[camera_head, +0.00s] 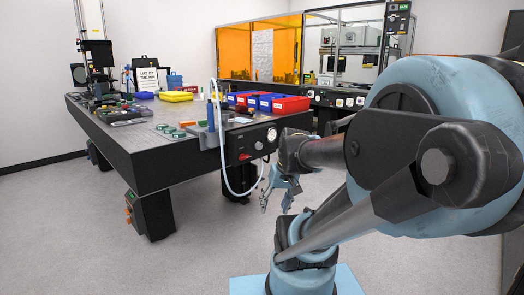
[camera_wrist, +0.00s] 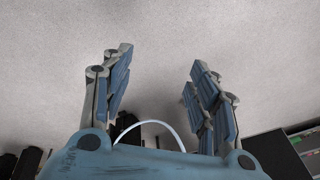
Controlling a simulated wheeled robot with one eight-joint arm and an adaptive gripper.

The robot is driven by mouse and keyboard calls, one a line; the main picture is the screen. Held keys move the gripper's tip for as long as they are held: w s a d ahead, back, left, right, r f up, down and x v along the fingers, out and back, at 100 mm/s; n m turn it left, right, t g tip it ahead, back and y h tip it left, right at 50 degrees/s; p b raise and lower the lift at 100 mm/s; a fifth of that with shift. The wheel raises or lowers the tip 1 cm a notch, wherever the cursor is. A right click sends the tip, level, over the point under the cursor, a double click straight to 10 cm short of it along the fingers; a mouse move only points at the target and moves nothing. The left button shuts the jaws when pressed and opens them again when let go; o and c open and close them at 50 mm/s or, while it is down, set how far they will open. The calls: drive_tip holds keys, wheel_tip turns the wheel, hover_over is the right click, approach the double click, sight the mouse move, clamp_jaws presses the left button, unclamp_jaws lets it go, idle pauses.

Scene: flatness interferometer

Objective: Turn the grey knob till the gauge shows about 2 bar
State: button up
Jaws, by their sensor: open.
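A small round white-faced gauge (camera_head: 271,134) sits on the dark panel (camera_head: 240,142) at the near right end of the optical table, in the head view. Its needle is too small to read. A small pale round part (camera_head: 258,145) lies just left of and below it; I cannot tell whether this is the grey knob. My gripper (camera_head: 276,204) is open and empty, below the panel and slightly to its right, apart from it. In the wrist view its two blue-grey fingers (camera_wrist: 158,80) are spread over bare floor. Neither knob nor gauge shows there.
A white hose (camera_head: 219,130) loops down in front of the table end; a hose arc also shows in the wrist view (camera_wrist: 150,124). The perforated table (camera_head: 150,135) carries blue and red bins (camera_head: 290,104). The floor (camera_head: 205,235) before the table is clear.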

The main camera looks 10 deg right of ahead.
drive_tip(key=w+a+r+t+y, duration=0.1)
drive_tip(key=w+r+y, duration=0.1)
drive_tip(key=w, duration=0.4)
drive_tip(key=w+a+r+t+y, duration=0.1)
drive_tip(key=w+a+y, duration=0.1)
drive_tip(key=w, duration=0.4)
drive_tip(key=m+t+y, duration=0.2)
drive_tip(key=t+y, duration=0.4)
drive_tip(key=t, duration=0.3)
approach(260, 147)
drive_tip(key=x, duration=0.9)
drive_tip(key=shift+w+d+r, duration=0.1)
drive_tip(key=c, duration=1.1)
